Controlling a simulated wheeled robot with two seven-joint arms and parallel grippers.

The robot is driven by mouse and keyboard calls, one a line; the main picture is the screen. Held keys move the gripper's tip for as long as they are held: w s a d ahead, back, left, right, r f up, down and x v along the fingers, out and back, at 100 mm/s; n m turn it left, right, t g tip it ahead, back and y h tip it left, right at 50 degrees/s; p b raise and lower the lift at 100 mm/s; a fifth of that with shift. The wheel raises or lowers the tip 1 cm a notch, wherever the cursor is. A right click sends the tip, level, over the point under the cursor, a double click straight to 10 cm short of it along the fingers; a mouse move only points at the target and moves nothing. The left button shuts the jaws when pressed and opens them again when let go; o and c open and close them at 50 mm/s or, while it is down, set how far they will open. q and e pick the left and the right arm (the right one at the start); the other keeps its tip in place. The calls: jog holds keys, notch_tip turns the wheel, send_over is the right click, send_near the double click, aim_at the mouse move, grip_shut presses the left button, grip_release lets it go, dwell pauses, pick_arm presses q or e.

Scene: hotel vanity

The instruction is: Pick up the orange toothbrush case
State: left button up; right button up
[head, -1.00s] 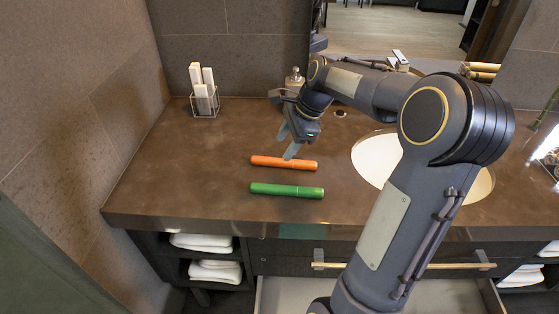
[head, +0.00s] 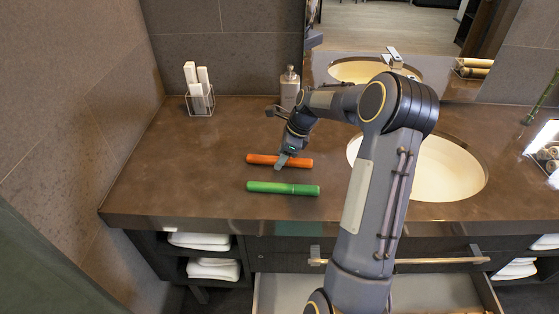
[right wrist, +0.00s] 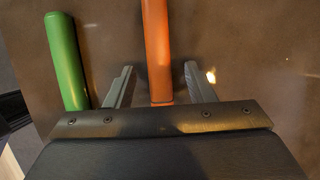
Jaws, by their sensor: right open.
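The orange toothbrush case (head: 262,159) lies on the brown counter, left of the basin. The green case (head: 282,188) lies parallel to it, nearer the front edge. My right gripper (head: 281,163) is at the orange case with its fingers pointing down. In the right wrist view, the orange case (right wrist: 157,50) runs between the two spread fingers of my right gripper (right wrist: 160,85), with a gap on each side. The green case (right wrist: 66,62) lies outside the left finger there. My left gripper is not in view.
A clear holder (head: 201,103) with white items stands at the back left. A soap bottle (head: 290,88) stands behind my right arm. The basin (head: 450,170) is to the right. An open drawer (head: 290,292) is below the counter (head: 165,180), whose left part is clear.

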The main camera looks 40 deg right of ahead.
jog(key=shift+c, duration=0.3)
jog(key=c, duration=1)
